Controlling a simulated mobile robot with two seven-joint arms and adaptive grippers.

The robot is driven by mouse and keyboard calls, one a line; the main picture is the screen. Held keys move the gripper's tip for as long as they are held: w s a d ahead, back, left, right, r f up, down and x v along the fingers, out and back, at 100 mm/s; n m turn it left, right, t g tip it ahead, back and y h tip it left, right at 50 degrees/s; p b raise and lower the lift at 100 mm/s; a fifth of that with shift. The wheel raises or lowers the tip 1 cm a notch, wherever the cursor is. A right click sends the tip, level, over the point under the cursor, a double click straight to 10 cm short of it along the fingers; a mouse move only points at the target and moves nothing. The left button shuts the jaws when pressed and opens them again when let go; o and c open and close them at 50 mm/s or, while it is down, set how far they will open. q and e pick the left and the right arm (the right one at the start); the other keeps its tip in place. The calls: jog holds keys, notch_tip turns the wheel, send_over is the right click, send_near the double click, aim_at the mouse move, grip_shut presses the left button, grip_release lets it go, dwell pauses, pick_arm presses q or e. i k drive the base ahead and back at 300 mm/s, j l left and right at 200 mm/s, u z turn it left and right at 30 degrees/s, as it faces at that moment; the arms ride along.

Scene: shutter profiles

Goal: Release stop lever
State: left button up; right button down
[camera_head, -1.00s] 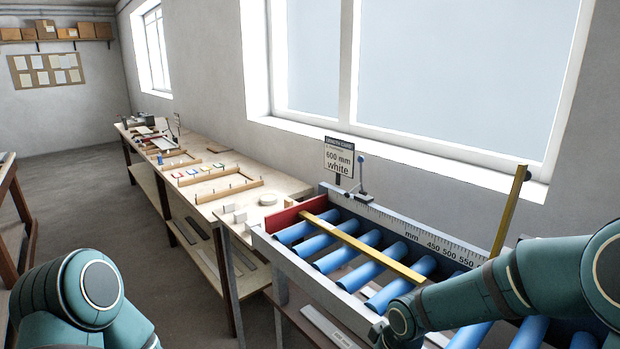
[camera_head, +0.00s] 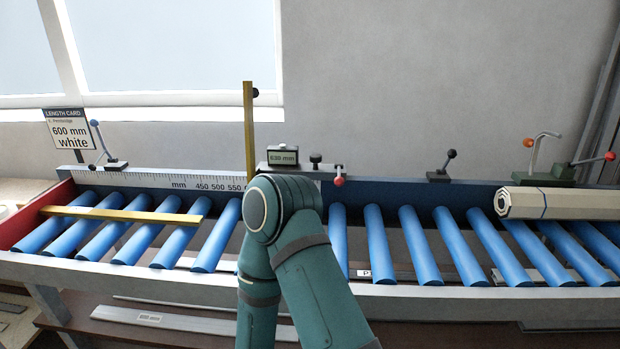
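Several levers stand along the back rail of the roller table, and I cannot tell which one the task calls the stop lever. A lever with a blue knob (camera_head: 96,136) stands at the left by the length card. A red-knobbed lever (camera_head: 338,178) sits right of the small display box (camera_head: 284,157). A black-knobbed lever (camera_head: 446,163) stands further right, tilted. A lever with a red handle (camera_head: 592,160) is at the far right. A teal arm of mine blocks the middle of the table. Neither gripper shows.
A yellow profile (camera_head: 124,215) lies across the left rollers (camera_head: 238,228). An upright yellow bar (camera_head: 249,135) stands at the scale (camera_head: 150,180). A strapped pale bundle (camera_head: 560,204) lies on the right rollers. The length card (camera_head: 70,130) reads 600 mm white.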

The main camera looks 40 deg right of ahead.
aim_at(338, 181)
jog(key=z, duration=1.65)
jog(key=k+j, duration=0.1)
jog(key=k, duration=0.4)
